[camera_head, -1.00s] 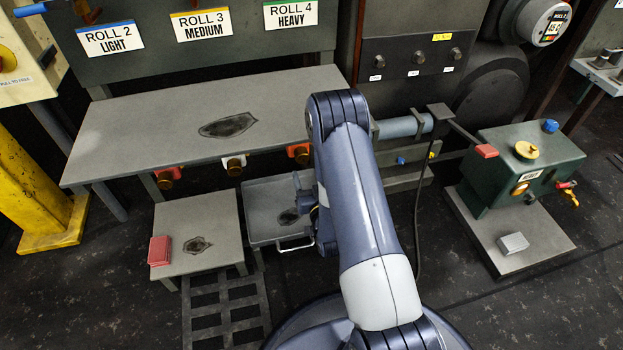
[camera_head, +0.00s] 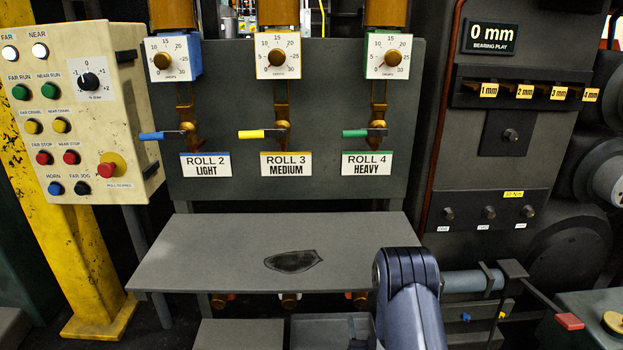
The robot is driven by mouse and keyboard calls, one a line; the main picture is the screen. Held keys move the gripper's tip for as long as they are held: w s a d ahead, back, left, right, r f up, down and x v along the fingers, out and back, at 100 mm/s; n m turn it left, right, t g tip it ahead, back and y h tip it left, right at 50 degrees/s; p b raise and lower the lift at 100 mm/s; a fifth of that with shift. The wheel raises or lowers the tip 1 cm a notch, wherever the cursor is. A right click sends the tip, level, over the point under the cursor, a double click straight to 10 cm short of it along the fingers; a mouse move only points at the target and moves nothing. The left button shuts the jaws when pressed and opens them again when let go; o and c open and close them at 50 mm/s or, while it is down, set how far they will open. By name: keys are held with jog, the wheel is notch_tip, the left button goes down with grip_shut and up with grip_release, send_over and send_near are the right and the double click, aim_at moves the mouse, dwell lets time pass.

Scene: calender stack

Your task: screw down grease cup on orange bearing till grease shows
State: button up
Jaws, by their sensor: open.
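Under the front edge of the grey table hang three small bearings with brown cups, mostly hidden by the tabletop. The right one (camera_head: 358,298) looks orange, the middle one (camera_head: 290,300) whitish and the left one (camera_head: 219,300) reddish. At this angle I cannot make out their cups clearly or any grease. My arm's elbow stands at the lower right, just right of the right bearing. The jaws of my gripper are not visible; the lower part of the arm runs out of the frame.
The grey table (camera_head: 200,250) has a dark stain. Behind it are three dial oilers over a Roll 2, 3 and 4 panel (camera_head: 320,110). A button box (camera_head: 80,110) is at left, and a bearing-play sign (camera_head: 491,37) reads 0 mm. A shelf and tray sit below.

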aim_at(361, 304)
jog(key=w+b, duration=0.2)
jog(key=w, duration=0.7)
jog(key=shift+a+r, duration=0.1)
jog(key=shift+s, duration=0.15)
